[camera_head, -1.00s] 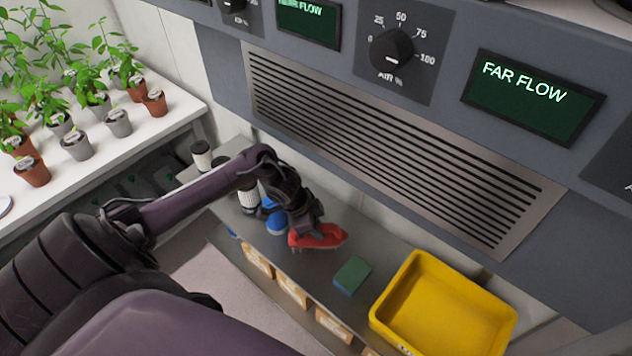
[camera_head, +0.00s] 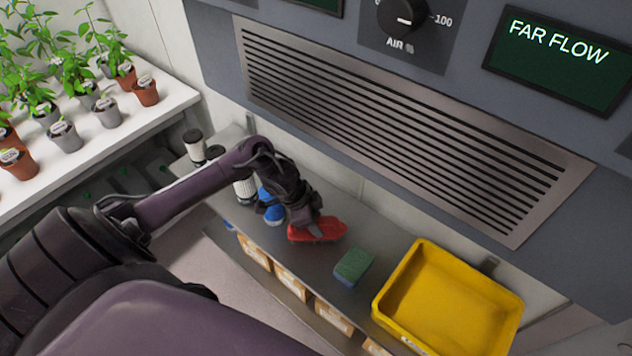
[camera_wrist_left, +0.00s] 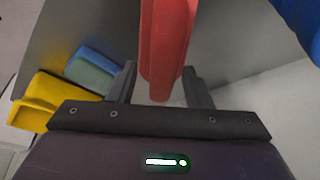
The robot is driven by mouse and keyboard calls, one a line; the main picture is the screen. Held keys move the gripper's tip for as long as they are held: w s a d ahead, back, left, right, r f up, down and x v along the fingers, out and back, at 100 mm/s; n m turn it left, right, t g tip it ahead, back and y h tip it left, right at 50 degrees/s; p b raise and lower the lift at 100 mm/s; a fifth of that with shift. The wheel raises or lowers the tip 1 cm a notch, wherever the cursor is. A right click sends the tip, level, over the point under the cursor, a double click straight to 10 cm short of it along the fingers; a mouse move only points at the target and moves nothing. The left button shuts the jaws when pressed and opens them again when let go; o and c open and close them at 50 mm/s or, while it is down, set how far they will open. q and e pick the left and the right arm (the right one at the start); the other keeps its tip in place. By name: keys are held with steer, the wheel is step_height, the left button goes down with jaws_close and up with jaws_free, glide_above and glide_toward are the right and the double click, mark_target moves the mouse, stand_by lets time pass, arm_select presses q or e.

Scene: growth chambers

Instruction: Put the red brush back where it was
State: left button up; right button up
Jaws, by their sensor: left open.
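The red brush (camera_head: 322,231) is on the grey shelf (camera_head: 300,262), between a blue object and a green sponge. In the left wrist view the red brush (camera_wrist_left: 163,45) runs between the two fingers of my left gripper (camera_wrist_left: 160,85), with a gap visible on each side. My left gripper (camera_head: 314,226) is open at the brush in the head view, and its fingertips are partly hidden there. My right gripper is in neither view.
A blue object (camera_head: 270,208) stands left of the brush, with white containers (camera_head: 194,146) farther left. The green sponge (camera_head: 353,265) and yellow tray (camera_head: 505,310) lie to the right. A vented panel (camera_head: 390,125) overhangs the shelf. Boxes (camera_head: 290,281) sit below.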

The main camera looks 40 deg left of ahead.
arm_select(q)
steer(key=v, duration=1)
steer(key=shift+s+r, duration=0.1)
steer(key=shift+r, duration=0.15)
steer(key=shift+s+a+r, duration=0.1)
steer(key=shift+r, duration=0.3)
